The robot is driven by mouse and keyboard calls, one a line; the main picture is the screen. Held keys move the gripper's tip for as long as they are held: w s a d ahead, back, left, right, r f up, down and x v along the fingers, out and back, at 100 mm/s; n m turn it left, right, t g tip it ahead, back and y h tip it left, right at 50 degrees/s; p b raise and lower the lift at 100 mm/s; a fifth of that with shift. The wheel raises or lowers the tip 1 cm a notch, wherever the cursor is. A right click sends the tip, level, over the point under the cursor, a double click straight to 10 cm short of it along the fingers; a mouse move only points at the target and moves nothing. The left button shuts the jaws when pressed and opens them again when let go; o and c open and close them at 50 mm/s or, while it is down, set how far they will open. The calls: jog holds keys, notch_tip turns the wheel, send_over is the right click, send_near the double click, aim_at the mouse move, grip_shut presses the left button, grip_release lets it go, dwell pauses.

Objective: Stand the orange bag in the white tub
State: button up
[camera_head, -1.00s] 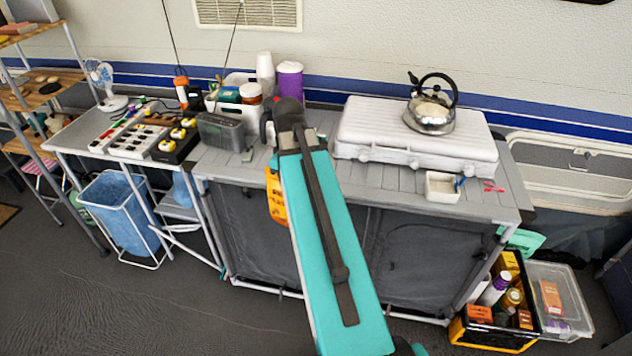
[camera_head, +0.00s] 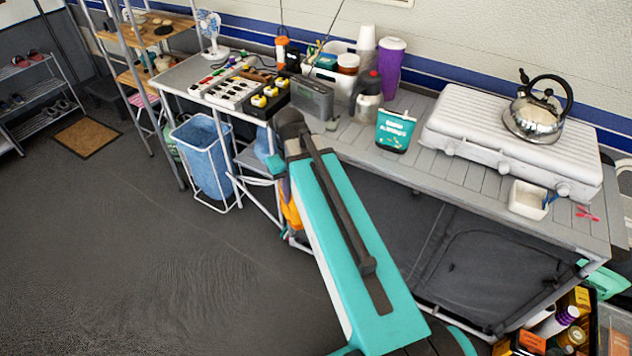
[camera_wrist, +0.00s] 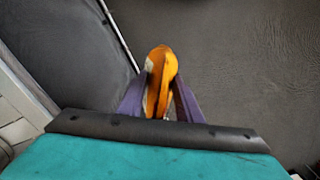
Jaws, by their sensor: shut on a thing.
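The orange bag (camera_wrist: 160,75) is between the two purple fingers of my gripper (camera_wrist: 160,95) in the wrist view, seen edge-on with dark floor beneath. My gripper is shut on it. In the head view a strip of the orange bag (camera_head: 290,208) shows left of my teal arm, in front of the counter and below its top; my arm hides the rest and the gripper.
A teal bag (camera_head: 395,131) stands on the counter between the tub and the white stove (camera_head: 510,140) with its kettle (camera_head: 538,112). A grey radio (camera_head: 312,97), a purple cup (camera_head: 391,65) and jars crowd the tub. A blue bin (camera_head: 202,155) is on the floor.

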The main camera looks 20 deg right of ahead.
jog(key=shift+m, duration=0.4)
jog(key=a, duration=0.1)
jog(key=a+f, duration=0.1)
jog(key=a, duration=0.1)
jog(key=a+f, duration=0.1)
jog(key=a, duration=0.1)
jog(key=shift+w+a, duration=0.15)
jog(key=shift+a, duration=0.2)
